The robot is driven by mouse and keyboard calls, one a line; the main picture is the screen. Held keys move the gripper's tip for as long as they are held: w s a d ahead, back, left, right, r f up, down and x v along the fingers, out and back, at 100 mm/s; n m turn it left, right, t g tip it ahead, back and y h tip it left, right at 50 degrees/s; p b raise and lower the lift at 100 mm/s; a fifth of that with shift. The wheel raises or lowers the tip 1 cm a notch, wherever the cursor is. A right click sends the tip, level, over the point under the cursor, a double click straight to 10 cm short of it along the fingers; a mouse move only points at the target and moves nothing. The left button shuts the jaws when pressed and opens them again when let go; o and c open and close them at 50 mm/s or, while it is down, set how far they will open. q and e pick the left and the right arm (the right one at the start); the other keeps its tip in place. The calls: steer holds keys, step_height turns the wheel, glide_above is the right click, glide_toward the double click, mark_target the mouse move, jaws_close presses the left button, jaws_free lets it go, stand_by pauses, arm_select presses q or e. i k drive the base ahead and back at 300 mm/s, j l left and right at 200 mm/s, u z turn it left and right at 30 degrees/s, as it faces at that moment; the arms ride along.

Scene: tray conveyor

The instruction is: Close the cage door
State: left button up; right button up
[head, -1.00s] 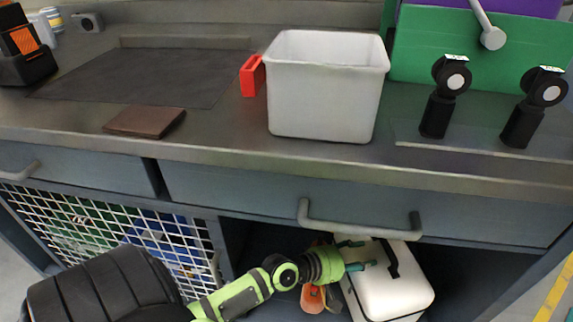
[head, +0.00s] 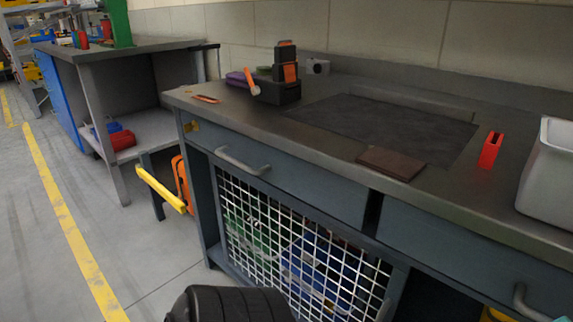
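The cage door (head: 302,254) is a white wire-mesh panel under the workbench's left drawer. It appears to lie flush in the dark blue-grey frame. Its lower right corner runs to the bottom of the picture, so its lower edge and latch side do not show fully. Green and blue items show behind the mesh. Neither of my grippers shows in the head view now. A black rounded part, probably mine, hides a little at the bottom centre.
The workbench top (head: 262,118) holds a brown block (head: 391,163), a red holder (head: 491,149), a grey-white bin (head: 550,180) and a black caddy (head: 279,91). A yellow bar (head: 160,189) juts out left of the bench. Floor (head: 130,255) at the left is clear.

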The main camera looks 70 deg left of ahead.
mark_target(401, 270)
steer(key=u, duration=0.5)
steer(key=i+u, duration=0.1)
steer(key=u, duration=0.4)
steer(key=l+u, duration=0.1)
steer(key=u, duration=0.4)
steer(key=i+u, duration=0.1)
steer(key=u, duration=0.4)
steer(key=l+u, duration=0.15)
steer(key=u, duration=0.35)
steer(key=j+z, duration=0.3)
steer(key=j, duration=0.15)
steer(key=k+j+z, duration=0.25)
steer(key=j, duration=0.15)
steer(key=j+z, duration=0.3)
steer(key=j, duration=0.15)
steer(key=k, duration=0.05)
